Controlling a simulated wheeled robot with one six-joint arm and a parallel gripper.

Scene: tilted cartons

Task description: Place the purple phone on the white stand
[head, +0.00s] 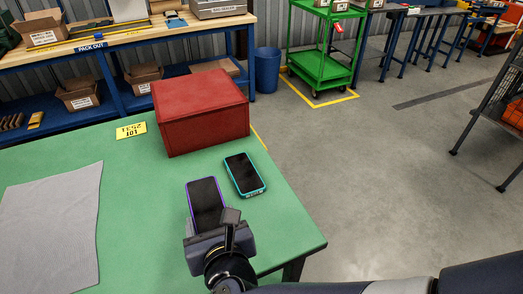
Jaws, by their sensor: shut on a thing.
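The purple phone (206,200), with a dark screen and a purple rim, is at the right part of the green table. My gripper (212,230) is shut on its near end, and my gripper hides that end. I cannot tell whether the phone touches the table or is held just above it. I see no white stand that I can make out in this view.
A teal-rimmed phone (244,174) lies just right of the purple one. A red box (200,112) stands behind both. A grey cloth (52,225) lies at left, and a yellow lot label (131,130) is beside the box. Bare green table (135,205) lies between cloth and phones.

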